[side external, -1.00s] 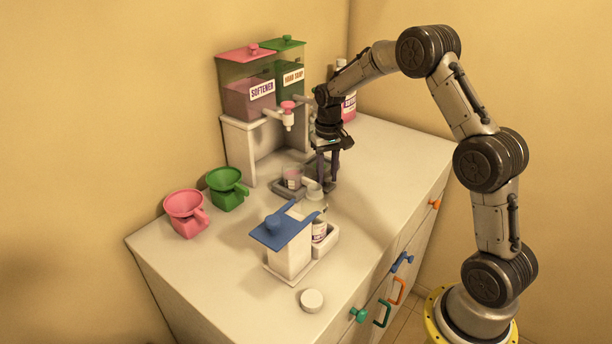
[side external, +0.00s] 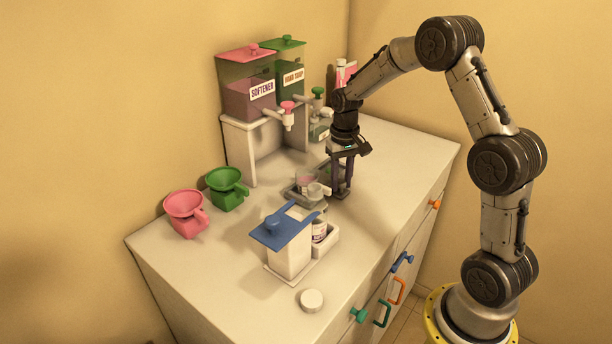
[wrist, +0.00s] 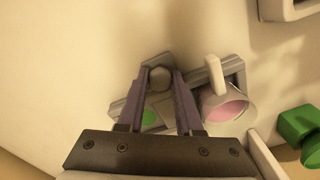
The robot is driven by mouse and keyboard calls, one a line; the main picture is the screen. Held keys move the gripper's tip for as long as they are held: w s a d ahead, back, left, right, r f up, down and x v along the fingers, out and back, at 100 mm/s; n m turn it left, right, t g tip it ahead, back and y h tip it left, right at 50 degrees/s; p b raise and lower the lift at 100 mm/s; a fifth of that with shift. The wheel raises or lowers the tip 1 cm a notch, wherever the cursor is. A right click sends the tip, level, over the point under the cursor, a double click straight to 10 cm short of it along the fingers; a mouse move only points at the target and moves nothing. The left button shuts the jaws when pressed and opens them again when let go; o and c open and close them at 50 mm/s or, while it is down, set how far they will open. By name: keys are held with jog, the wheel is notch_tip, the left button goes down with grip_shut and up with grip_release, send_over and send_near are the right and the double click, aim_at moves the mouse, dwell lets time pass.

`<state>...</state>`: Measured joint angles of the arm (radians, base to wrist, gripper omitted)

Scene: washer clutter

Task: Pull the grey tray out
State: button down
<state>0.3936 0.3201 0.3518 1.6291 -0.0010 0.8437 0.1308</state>
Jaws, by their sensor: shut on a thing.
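The grey tray (side external: 291,197) sits on the white counter, drawn out in front of the dispenser stand. It also shows in the wrist view (wrist: 235,75). A cup with pink liquid (wrist: 230,106) stands in one side of it; a green spot (wrist: 149,117) marks the other side. The cup also shows in the side view (side external: 306,182). My gripper (side external: 341,193) points down at the tray's front. In the wrist view its fingers (wrist: 160,76) are shut on the tray's round grey knob. Part of the tray is hidden behind the fingers and cup.
The softener (side external: 249,98) and hand soap (side external: 291,88) dispensers stand on a white stand (side external: 238,150) behind. A blue-topped white holder (side external: 290,255) is close in front of the tray. Pink (side external: 185,212) and green (side external: 227,190) scoops are at left. The counter's right side is clear.

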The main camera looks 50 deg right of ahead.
jog(key=shift+s+r, duration=0.2)
jog(key=shift+s, duration=3)
jog(key=c, duration=0.7)
grip_release()
jog(key=shift+f, duration=0.1)
notch_tip(320, 180, up, 8)
jog(key=shift+f, duration=0.1)
jog(key=shift+a, duration=0.1)
